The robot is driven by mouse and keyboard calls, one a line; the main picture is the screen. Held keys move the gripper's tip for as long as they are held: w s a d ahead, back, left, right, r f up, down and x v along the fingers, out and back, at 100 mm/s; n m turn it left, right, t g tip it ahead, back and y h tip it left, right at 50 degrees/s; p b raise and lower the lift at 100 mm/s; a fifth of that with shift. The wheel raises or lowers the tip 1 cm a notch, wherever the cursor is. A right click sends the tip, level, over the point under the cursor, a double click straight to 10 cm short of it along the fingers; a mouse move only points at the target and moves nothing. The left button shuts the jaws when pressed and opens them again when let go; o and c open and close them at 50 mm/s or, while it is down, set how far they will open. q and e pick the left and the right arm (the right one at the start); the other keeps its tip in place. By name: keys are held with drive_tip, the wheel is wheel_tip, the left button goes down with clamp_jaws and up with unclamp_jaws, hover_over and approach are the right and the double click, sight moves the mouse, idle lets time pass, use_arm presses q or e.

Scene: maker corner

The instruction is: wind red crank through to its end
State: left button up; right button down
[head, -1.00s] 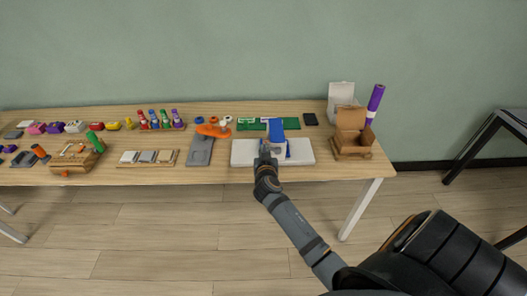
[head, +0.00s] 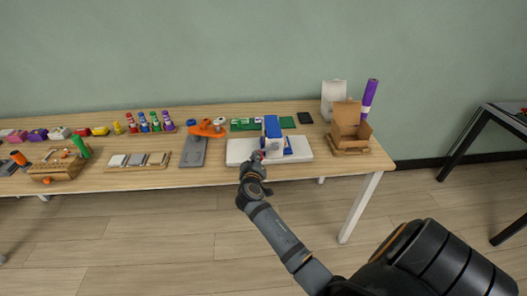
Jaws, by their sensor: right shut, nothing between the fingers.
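A blue upright device (head: 272,130) stands on a white base plate (head: 237,150) near the right end of the table. A small bit of red, which looks like part of the crank (head: 262,154), shows low on the front of the device, right at my gripper's tip. My right gripper (head: 256,158) is shut and empty at the front of the base. I cannot tell whether it touches the crank. Most of the crank is hidden or too small to make out. My left gripper is not in view.
A green board (head: 287,122) and a black flat item (head: 305,118) lie behind the device. An open cardboard box (head: 347,130) and a purple roll (head: 369,97) stand to its right. A grey plate with an orange part (head: 206,128) lies to its left.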

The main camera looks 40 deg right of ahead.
drive_tip(key=f+n+b, duration=0.2)
drive_tip(key=b, duration=0.1)
drive_tip(key=f+n+h+b, duration=0.1)
drive_tip(key=f, duration=0.1)
drive_tip(key=shift+s+d+n, duration=0.15)
drive_tip(key=shift+d+n, duration=0.1)
drive_tip(key=shift+n, duration=0.05)
drive_tip(key=shift+b, duration=0.3)
idle(0.3)
